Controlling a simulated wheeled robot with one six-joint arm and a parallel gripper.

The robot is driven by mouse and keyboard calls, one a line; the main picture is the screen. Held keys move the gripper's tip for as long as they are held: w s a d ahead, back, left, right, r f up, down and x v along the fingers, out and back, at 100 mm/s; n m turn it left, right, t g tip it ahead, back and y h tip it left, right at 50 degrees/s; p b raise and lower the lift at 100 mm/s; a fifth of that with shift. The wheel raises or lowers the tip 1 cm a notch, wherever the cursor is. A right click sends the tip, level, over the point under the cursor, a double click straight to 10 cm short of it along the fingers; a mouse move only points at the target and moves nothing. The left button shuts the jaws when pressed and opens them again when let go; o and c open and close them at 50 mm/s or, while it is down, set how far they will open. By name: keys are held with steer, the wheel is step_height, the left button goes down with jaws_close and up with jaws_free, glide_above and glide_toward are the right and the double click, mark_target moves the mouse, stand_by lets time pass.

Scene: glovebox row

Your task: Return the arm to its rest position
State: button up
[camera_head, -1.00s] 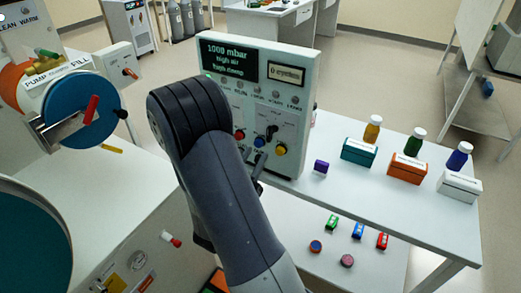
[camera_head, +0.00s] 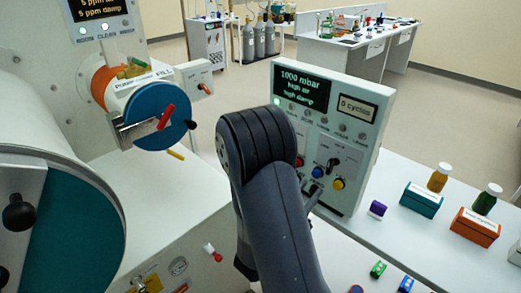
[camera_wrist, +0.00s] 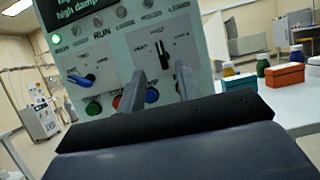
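My grey arm rises from the bottom middle of the head view, its dark elbow in front of the control panel (camera_head: 335,120). My gripper (camera_wrist: 159,72) shows in the wrist view as two grey fingers with a gap between them and nothing held. The fingers point at the front of the panel, close to its lower knobs and buttons. A blue button lies behind the gap, and a red button (camera_wrist: 117,101) and a green button (camera_wrist: 94,108) are to its left. In the head view my arm hides most of the gripper and part of the panel. I cannot tell whether the fingers touch the panel.
The glovebox antechamber's blue round door (camera_head: 157,115) with a red handle is on the left. Right of the panel stand a purple block (camera_head: 377,209), a teal box (camera_head: 421,200) and an orange box (camera_head: 475,227) on the white bench. Open floor lies behind.

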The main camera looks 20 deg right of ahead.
mark_target(329, 165)
steer(key=p+x, duration=0.3)
steer(key=x, duration=0.7)
steer(key=shift+d+r+p, duration=0.2)
steer(key=shift+d+p, duration=0.1)
steer(key=shift+p, duration=0.05)
steer(key=shift+f+m+g, duration=0.1)
steer(key=shift+m+g, duration=0.3)
steer(key=shift+m, duration=0.2)
